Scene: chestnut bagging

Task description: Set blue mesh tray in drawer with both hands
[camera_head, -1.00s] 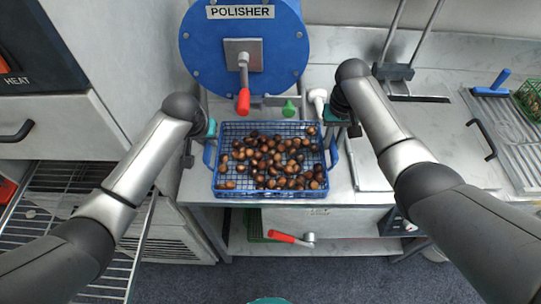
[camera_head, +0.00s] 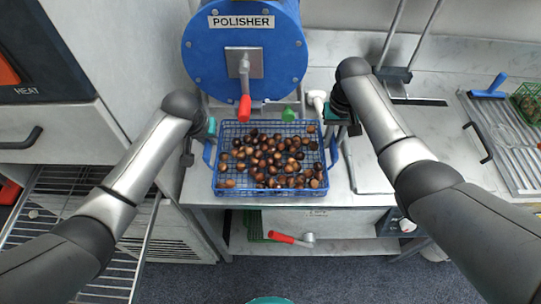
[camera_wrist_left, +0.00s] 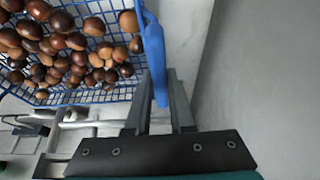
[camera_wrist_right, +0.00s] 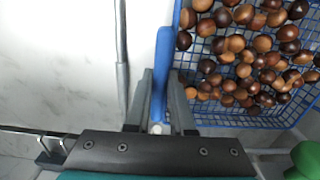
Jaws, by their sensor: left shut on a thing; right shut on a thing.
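The blue mesh tray (camera_head: 272,193) is full of brown chestnuts and looks level in front of the polisher, over the counter's front edge. I cannot tell for sure whether it touches the counter. My left gripper (camera_head: 207,143) is shut on the tray's left handle; that blue handle (camera_wrist_left: 154,55) shows between the fingers in the left wrist view. My right gripper (camera_head: 340,130) is shut on the right handle (camera_wrist_right: 163,65). A closed front with a black handle (camera_head: 22,139) sits under the HEAT panel. A wire rack (camera_head: 85,220) extends at lower left; I cannot tell which is the drawer.
The blue polisher (camera_head: 243,60) with a red-handled crank (camera_head: 245,108) stands close behind the tray. A red-handled tool (camera_head: 290,239) lies on the shelf below. A metal draining tray (camera_head: 505,130) is at right. The counter between is mostly clear.

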